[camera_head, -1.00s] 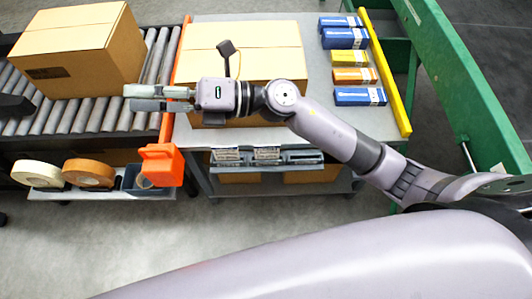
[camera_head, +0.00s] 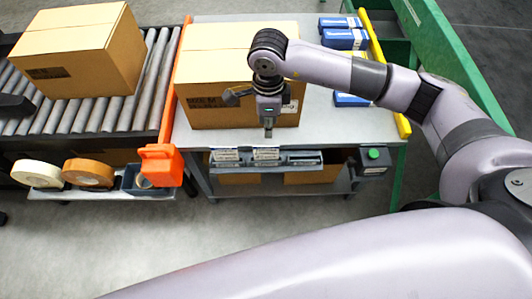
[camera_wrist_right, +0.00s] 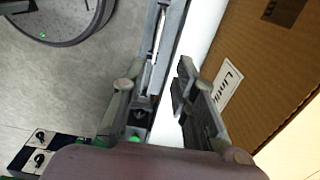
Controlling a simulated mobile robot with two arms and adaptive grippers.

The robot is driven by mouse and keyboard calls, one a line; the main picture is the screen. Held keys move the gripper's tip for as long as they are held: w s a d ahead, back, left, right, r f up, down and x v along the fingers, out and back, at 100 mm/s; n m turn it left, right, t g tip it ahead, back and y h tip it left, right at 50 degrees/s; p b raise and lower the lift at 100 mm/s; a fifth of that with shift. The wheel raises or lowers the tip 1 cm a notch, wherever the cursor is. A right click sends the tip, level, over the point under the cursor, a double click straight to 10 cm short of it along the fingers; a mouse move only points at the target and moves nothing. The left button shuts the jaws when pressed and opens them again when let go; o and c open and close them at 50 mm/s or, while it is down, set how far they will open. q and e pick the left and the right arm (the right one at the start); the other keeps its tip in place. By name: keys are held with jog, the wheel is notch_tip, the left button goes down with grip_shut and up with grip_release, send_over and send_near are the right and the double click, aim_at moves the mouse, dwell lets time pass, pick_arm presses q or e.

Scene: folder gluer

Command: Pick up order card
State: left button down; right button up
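White order cards (camera_head: 266,154) show in the slots of a grey rack (camera_head: 285,166) along the front of the packing table; I cannot tell which one the task names. My right gripper (camera_head: 268,131) points down just above the table's front edge, in front of the large box and above the rack's middle. In the right wrist view, the fingers of the gripper (camera_wrist_right: 160,108) are apart with nothing clearly held between them. The table edge and a narrow dark strip, perhaps the rack, lie below them. My left gripper is not in view.
A carton (camera_head: 215,75) with a white label stands on the table (camera_head: 340,125), close behind the gripper. Blue boxes (camera_head: 343,38) are at the right. A green button (camera_head: 373,154) sits right of the rack.

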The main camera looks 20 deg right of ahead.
aim_at(266, 151)
jog(key=shift+s+a+f+p, duration=0.1)
jog(key=shift+f+p, duration=0.1)
jog(key=shift+f, duration=2)
jog(key=shift+a+f+p, duration=0.1)
jog(key=shift+f+p, duration=0.05)
jog(key=shift+f, duration=2.05)
jog(key=shift+s+a+f+p, duration=0.1)
jog(key=shift+f+p, duration=0.1)
jog(key=shift+f, duration=2)
jog(key=shift+c, duration=0.6)
grip_shut()
